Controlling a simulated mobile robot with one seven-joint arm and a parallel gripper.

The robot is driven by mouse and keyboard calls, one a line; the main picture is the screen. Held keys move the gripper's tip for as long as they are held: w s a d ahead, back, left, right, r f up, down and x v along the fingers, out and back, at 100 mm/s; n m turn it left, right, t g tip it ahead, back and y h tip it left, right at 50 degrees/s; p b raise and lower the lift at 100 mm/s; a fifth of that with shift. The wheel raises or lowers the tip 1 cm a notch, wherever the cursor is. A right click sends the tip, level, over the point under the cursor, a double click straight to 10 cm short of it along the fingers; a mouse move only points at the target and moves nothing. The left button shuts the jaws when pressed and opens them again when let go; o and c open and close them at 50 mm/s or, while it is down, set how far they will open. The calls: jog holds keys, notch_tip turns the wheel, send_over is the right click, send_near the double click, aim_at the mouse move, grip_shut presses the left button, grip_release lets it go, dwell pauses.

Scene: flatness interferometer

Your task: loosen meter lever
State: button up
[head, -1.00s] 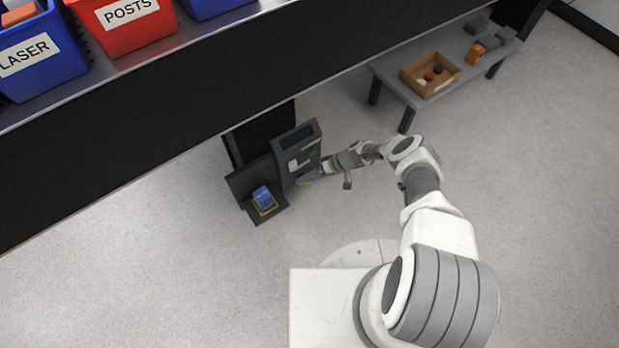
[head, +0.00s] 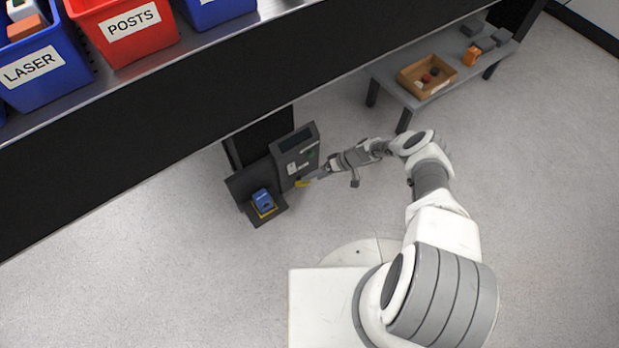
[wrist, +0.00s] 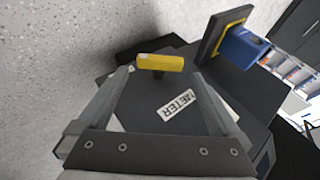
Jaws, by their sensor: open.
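The meter lever (wrist: 160,62) is a short yellow bar at the lower front of a dark grey meter box (head: 309,156). It also shows as a small yellow spot in the head view (head: 304,183). A white METER label (wrist: 181,104) is on the box's face in the wrist view. My gripper (wrist: 161,74) is open, with one finger to each side of the lever's line. The lever appears just beyond or level with the fingertips, with gaps on both sides. I cannot tell the exact depth. In the head view my gripper (head: 322,173) is right of the box.
A blue device (head: 263,200) sits on a dark bracket (head: 236,186) left of the meter box. The bench (head: 160,128) overhangs above. A low grey table (head: 400,92) with a wooden tray (head: 402,80) stands at upper right. The floor around is clear.

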jog(key=p+v, duration=0.3)
jog(key=v, duration=1)
jog(key=shift+d+r, duration=0.15)
jog(key=shift+c, duration=0.2)
